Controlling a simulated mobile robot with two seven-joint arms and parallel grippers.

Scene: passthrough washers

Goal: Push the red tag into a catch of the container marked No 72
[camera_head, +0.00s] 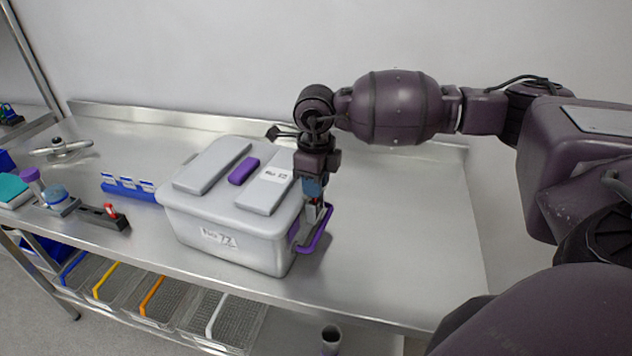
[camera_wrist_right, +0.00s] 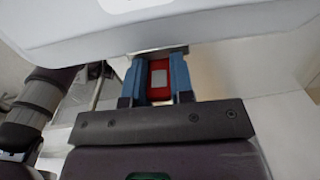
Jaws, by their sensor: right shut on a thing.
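The grey container (camera_head: 222,215) stands on the steel bench, its front label (camera_head: 219,238) reading 72. Its lid has a purple grip (camera_head: 243,171) and a white label on the right. A purple bail handle (camera_head: 318,230) sticks out on its right side. My right gripper (camera_head: 313,192) points down at that side, close to the wall above the handle. In the right wrist view, its blue fingers (camera_wrist_right: 160,76) are shut on the red tag (camera_wrist_right: 159,78), which has a pale square on its face. The container edge is just beyond the tag. The catch is hidden, and I cannot tell if the tag touches it.
A dark holder (camera_head: 97,216) with a red piece (camera_head: 111,211) and a blue rack (camera_head: 130,188) stand left of the container. A metal tool (camera_head: 60,149) lies farther left. Wire baskets (camera_head: 175,301) sit below. The bench right of the container is clear.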

